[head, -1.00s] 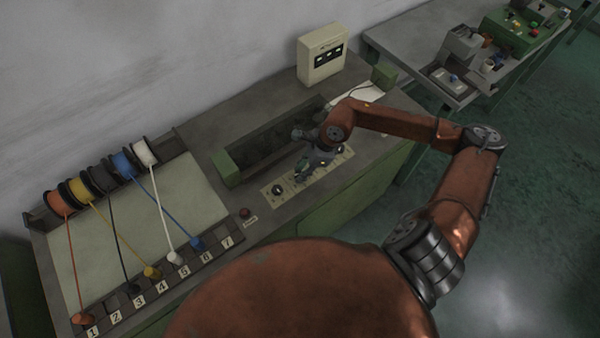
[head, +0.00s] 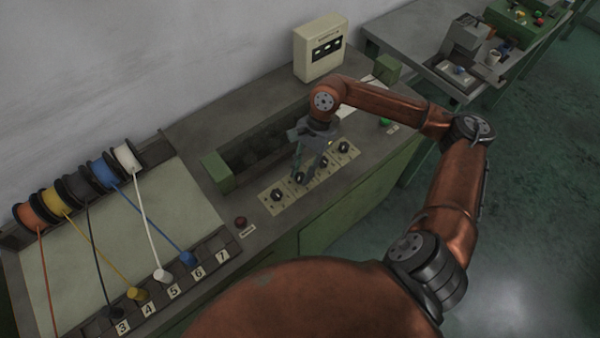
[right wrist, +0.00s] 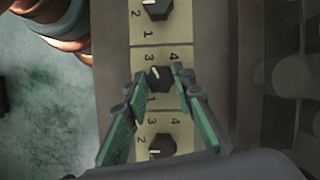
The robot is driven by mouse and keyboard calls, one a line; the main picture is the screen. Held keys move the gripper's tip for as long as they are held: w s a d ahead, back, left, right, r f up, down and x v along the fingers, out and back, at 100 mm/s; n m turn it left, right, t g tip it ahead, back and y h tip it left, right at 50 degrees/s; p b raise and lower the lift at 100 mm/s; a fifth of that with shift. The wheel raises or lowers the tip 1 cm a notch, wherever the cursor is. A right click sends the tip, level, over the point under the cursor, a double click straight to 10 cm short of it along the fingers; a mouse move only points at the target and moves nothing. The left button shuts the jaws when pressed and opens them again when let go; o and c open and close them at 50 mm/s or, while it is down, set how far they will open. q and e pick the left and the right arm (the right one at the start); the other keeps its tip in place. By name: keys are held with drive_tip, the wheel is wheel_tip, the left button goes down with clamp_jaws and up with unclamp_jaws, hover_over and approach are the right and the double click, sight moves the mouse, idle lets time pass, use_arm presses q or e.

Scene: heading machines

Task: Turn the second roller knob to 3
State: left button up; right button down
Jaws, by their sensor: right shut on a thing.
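The roller knobs are black, set in a row on a cream plate strip (head: 270,208) on the machine top. My right gripper (head: 299,176) points down at the second knob from the left (head: 299,179). In the right wrist view its green fingers (right wrist: 160,76) are closed on both sides of this knob (right wrist: 160,80). The knob's white mark points up and left, towards the 3. The 4 on its plate shows at the upper right and the 1 below; the 2 is hidden by a finger. My left gripper is not in view.
The first knob (head: 277,195), third knob (head: 322,162) and fourth knob (head: 344,147) stand beside it. A red button (head: 240,221) is left of the strip. Behind is a dark trough with green end blocks (head: 217,171). A cream meter box (head: 319,50) stands further back.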

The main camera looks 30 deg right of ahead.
drive_tip(key=shift+n, duration=0.3)
drive_tip(key=c, duration=1.6)
unclamp_jaws()
drive_tip(key=v, duration=1.2)
drive_tip(key=shift+w, duration=0.1)
drive_tip(key=shift+r, duration=0.1)
